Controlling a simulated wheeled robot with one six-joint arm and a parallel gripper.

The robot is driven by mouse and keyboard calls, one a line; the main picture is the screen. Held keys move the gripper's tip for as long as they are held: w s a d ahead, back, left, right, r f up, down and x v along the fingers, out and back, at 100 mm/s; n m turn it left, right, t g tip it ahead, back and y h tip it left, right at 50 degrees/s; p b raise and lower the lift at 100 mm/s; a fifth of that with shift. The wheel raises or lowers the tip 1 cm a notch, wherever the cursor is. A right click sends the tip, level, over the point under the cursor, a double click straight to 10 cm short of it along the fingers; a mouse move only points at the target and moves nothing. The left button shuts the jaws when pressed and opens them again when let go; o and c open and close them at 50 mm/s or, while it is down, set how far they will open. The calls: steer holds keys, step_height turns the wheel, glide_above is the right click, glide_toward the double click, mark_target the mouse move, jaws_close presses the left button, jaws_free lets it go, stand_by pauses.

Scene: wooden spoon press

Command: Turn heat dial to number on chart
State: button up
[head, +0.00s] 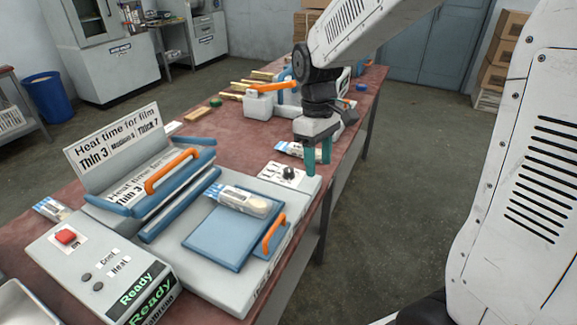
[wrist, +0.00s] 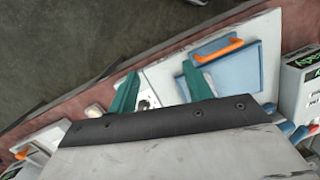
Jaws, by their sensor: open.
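The heat dial (head: 288,173) is a small black knob on a white marked plate at the press's far right corner; its setting is too small to read.
A packet (head: 243,201) with pale contents lies on the press's blue plate (head: 222,242); its film type is unreadable. The orange handle (head: 273,233) is nearby. A control box (head: 100,270) with a red button and green "Ready" display stands front left. Another packet (head: 295,150) lies behind the dial.

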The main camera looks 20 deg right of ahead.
steer(key=w+a+f+n, duration=0.1)
steer(key=w+f+n, duration=0.45)
steer(key=w, duration=0.45)
steer(key=n+t, duration=0.2)
steer(key=n, duration=0.3)
glide_above(289, 169)
steer(key=shift+f+m, duration=0.15)
steer(key=shift+m, duration=0.1)
steer(key=shift+n, duration=0.4)
steer(key=shift+w, duration=0.1)
steer(key=shift+f+n, duration=0.3)
steer(key=shift+f, duration=0.1)
step_height(289, 169, down, 7)
steer(key=shift+c, duration=0.2)
